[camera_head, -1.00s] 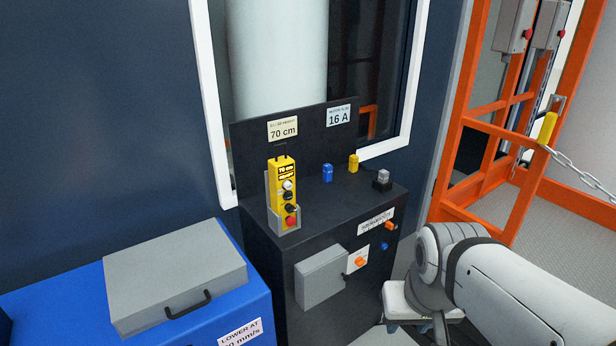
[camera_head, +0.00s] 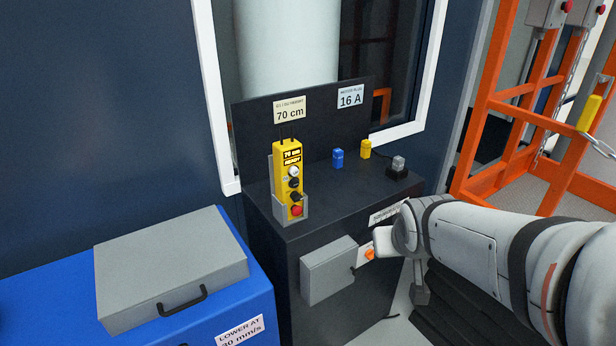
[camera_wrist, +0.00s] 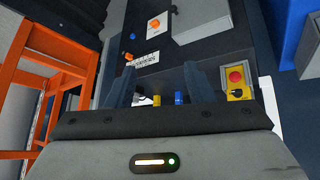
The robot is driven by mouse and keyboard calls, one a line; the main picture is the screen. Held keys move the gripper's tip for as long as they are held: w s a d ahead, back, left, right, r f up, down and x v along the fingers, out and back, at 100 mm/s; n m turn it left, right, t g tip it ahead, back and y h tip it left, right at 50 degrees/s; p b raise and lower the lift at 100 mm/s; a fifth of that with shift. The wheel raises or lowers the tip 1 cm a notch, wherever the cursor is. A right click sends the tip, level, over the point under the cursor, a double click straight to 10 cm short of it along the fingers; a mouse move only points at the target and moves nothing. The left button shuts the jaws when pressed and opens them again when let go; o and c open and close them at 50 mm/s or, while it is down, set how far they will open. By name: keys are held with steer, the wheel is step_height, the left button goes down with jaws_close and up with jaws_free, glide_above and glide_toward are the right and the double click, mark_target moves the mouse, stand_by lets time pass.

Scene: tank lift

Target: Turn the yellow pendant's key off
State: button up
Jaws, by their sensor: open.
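The yellow pendant (camera_head: 286,170) stands upright in a grey holder on the left of the black console's top. Its face has a small display, a white knob, black knobs and a red button (camera_head: 296,211). I cannot tell the key's position at this size. In the wrist view, which looks upside down, part of the pendant (camera_wrist: 237,93) shows with its red button and a black knob, right of my fingers. My gripper (camera_wrist: 160,78) is open, with two dark fingers apart and the console behind them. In the head view my arm's end is right of the console, its fingers hidden.
The black console (camera_head: 330,205) carries a blue plug (camera_head: 338,158), a yellow plug (camera_head: 365,149) and a grey piece (camera_head: 398,167). A grey box (camera_head: 328,270) juts from its front. A blue cabinet with a grey case (camera_head: 170,265) stands left. An orange frame (camera_head: 480,110) stands right.

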steer(key=w+a+f+n+t+y+b, duration=0.1)
steer(key=w+a+f+t+b, duration=0.2)
steer(key=w, duration=0.6)
steer(key=n+t+y+b, duration=0.5)
steer(key=y+b, duration=0.2)
steer(key=y, duration=0.2)
glide_toward(299, 199)
steer(key=p+x, duration=0.1)
steer(key=x, duration=0.7)
steer(key=shift+w+a, duration=0.1)
